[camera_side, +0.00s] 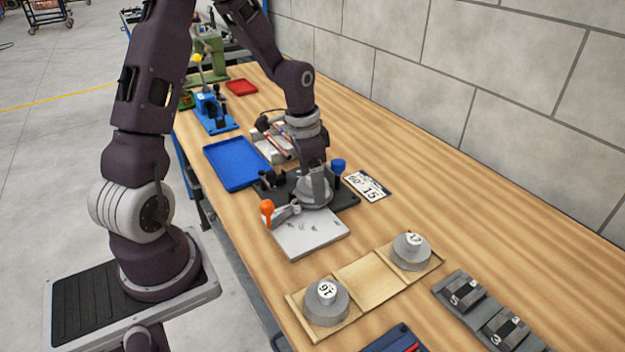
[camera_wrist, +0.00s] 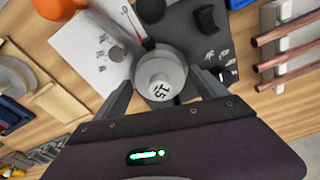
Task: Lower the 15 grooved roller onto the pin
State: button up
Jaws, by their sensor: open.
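The grey grooved roller marked 15 (camera_wrist: 160,76) is in the middle of the wrist view, over the bender's dark base plate and the edge of its pale plate. My gripper (camera_wrist: 162,84) is open, with one finger on each side of the roller. Whether the fingers touch it is unclear. In the side view my gripper (camera_side: 315,188) is low over the bender (camera_side: 345,196), and the roller is hard to separate from the gripper there. The pin is hidden, so I cannot tell how the roller sits on it.
The bender's orange knob (camera_side: 267,207) and pale plate (camera_side: 310,235) are close by. A wooden tray (camera_side: 366,284) holds rollers marked 16 (camera_side: 327,298) and 12 (camera_side: 411,250). A card (camera_side: 367,186) reads 60° and 15. A blue tray (camera_side: 236,163) and copper tubes (camera_wrist: 290,30) are near.

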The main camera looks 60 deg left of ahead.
aim_at(309, 177)
jog(key=r, duration=0.6)
jog(key=shift+s+a+r, duration=0.15)
jog(key=shift+s+r, duration=0.25)
jog(key=s+d+r+n+t, duration=0.1)
jog(key=s+d+r+t, duration=0.1)
jog(key=s+d+r, duration=0.4)
jog(key=s+d+r+n+t, duration=0.2)
jog(key=s+d+r, duration=0.4)
jog(key=s, duration=0.6)
jog(key=shift+s+d+r, duration=0.15)
jog(key=shift+s+d, duration=0.1)
jog(key=shift+d, duration=0.75)
